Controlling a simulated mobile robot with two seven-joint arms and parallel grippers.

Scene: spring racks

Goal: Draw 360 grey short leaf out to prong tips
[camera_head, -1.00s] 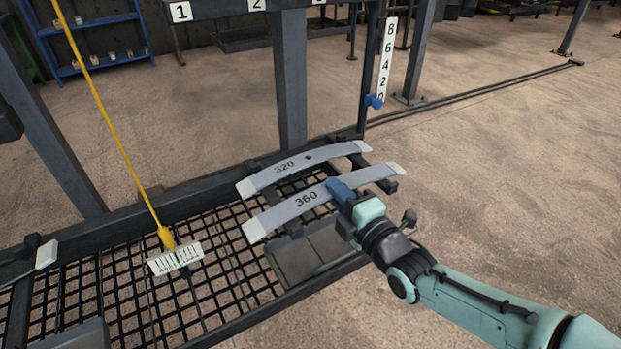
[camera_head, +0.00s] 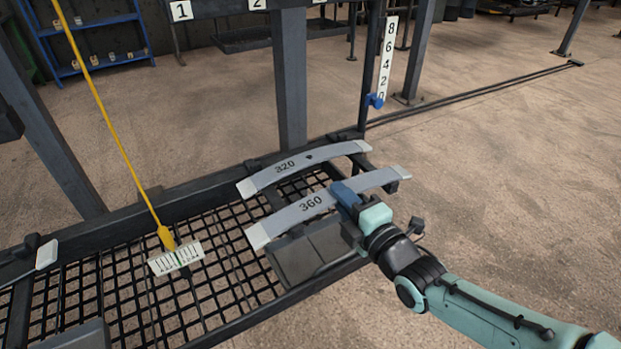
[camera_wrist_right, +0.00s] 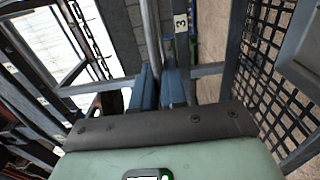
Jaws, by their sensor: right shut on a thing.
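The grey leaf marked 360 (camera_head: 290,217) is a slightly curved bar with pale ends, lying across dark prongs in the head view. My right gripper (camera_head: 345,194) has its blue fingers shut on this leaf, right of its number. The blue fingers also show in the right wrist view (camera_wrist_right: 161,88), with a grey bar between them. A similar grey leaf marked 320 (camera_head: 300,165) lies behind it, apart from it. My left gripper is not in view.
A black mesh floor (camera_head: 110,285) spreads at left. A yellow rod (camera_head: 115,130) ends at a white scale plate (camera_head: 176,258). A dark post (camera_head: 292,80) stands behind the leaves. A number strip (camera_head: 387,60) with a blue slider (camera_head: 374,101) stands behind right. Open floor lies right.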

